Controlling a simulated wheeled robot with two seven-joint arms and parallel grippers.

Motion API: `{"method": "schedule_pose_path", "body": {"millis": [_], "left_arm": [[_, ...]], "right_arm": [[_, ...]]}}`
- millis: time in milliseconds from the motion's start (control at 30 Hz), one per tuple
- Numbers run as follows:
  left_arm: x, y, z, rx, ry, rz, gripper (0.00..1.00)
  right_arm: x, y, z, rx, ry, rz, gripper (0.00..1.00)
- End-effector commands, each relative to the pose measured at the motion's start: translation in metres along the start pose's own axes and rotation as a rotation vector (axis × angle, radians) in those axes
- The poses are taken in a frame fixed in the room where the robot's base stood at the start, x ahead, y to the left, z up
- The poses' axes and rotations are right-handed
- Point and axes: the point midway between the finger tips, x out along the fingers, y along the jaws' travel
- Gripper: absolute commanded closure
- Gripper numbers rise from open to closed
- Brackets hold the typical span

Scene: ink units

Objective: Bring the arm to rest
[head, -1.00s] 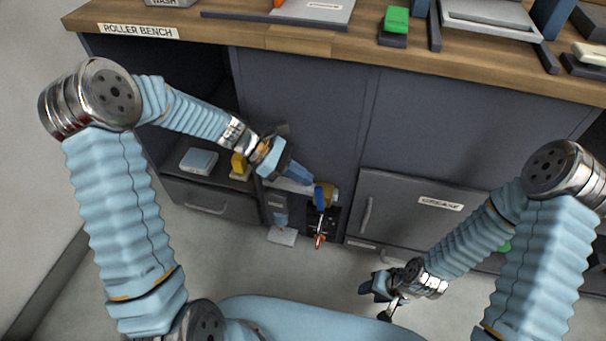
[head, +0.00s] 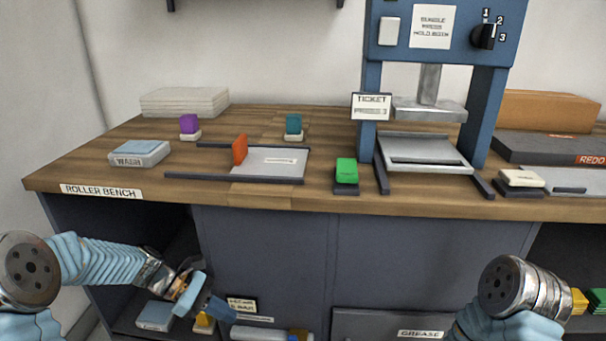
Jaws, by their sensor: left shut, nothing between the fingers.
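My left gripper (head: 221,310) is in the lower left of the head view, in front of the cabinet and below the bench top. It is shut, with nothing seen in it. My left arm comes in from the left edge. My right arm (head: 512,290) shows only as a joint and a sleeve at the lower right. The right gripper is outside the view.
The roller bench (head: 400,200) carries a blue press (head: 371,120), a grey tray (head: 290,165), a WASH pad (head: 139,153) and several coloured blocks. Below it are an open shelf bay at left and a GREASE drawer (head: 375,325).

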Motion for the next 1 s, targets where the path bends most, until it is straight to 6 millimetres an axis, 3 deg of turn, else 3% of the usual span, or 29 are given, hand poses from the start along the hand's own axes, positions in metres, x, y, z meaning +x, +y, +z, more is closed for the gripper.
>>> {"method": "schedule_pose_path", "body": {"millis": [167, 300, 400, 500, 633, 1000], "left_arm": [[0.088, -0.036, -0.065, 0.207, 0.204, -0.093, 1.00], [0.164, -0.093, -0.120, 0.598, 0.399, -0.230, 1.00], [0.199, -0.127, -0.137, 0.891, 0.472, -0.302, 1.00], [0.220, -0.151, -0.140, 1.126, 0.502, -0.339, 1.00], [0.232, -0.166, -0.136, 1.302, 0.515, -0.349, 1.00], [0.235, -0.168, -0.135, 1.348, 0.522, -0.345, 1.00]], "right_arm": [[0.000, 0.000, 0.000, 0.000, 0.000, 0.000, 0.57], [0.000, 0.000, 0.000, 0.000, 0.000, 0.000, 0.57], [0.000, 0.000, 0.000, 0.000, 0.000, 0.000, 0.57], [0.000, 0.000, 0.000, 0.000, 0.000, 0.000, 0.57], [0.000, 0.000, 0.000, 0.000, 0.000, 0.000, 0.57], [0.000, 0.000, 0.000, 0.000, 0.000, 0.000, 0.57]]}}
